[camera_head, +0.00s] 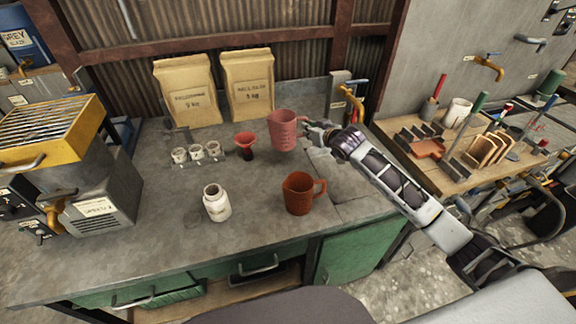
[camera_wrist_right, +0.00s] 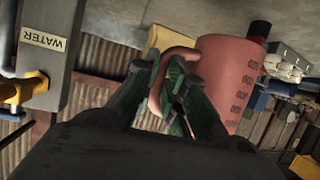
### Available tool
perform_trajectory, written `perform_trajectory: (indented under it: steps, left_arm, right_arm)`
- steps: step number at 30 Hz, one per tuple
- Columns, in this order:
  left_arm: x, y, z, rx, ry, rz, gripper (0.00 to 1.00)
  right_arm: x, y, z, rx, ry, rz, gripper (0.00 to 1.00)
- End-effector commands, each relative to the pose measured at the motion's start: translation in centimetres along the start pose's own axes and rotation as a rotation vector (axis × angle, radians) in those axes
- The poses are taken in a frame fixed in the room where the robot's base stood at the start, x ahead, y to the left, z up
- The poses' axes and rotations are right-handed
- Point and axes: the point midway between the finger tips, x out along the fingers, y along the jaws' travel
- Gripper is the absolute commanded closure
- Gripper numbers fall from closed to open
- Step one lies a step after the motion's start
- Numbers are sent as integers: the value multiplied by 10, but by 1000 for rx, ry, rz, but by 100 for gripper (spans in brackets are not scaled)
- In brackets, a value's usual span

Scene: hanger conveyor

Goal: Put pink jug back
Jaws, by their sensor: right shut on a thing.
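The pink jug (camera_head: 283,130) is a measuring jug with marks on its side. It is upright towards the back of the grey workbench (camera_head: 150,235), in front of the paper bags. My right gripper (camera_head: 310,130) reaches in from the right and is shut on the jug's handle. In the right wrist view the jug (camera_wrist_right: 225,85) shows large, with its handle (camera_wrist_right: 160,75) between the green fingers of my right gripper (camera_wrist_right: 175,85). I cannot tell whether the jug's base touches the bench. My left gripper is not in view.
An orange-brown jug (camera_head: 299,194) and a white bottle (camera_head: 217,203) stand nearer the front. A red funnel-shaped vessel (camera_head: 246,145) and small white cups (camera_head: 196,152) are left of the pink jug. A tap (camera_head: 353,103) is behind my right gripper.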

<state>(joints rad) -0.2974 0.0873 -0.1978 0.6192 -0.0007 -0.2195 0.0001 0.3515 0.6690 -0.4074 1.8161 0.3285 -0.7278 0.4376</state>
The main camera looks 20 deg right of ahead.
Motion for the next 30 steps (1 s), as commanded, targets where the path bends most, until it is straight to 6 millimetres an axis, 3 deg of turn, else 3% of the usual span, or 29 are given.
perform_trajectory:
  steps: [30]
  left_arm:
    - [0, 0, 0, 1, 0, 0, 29]
  right_arm:
    - [0, -7, 5, -30, 2, -77, 100]
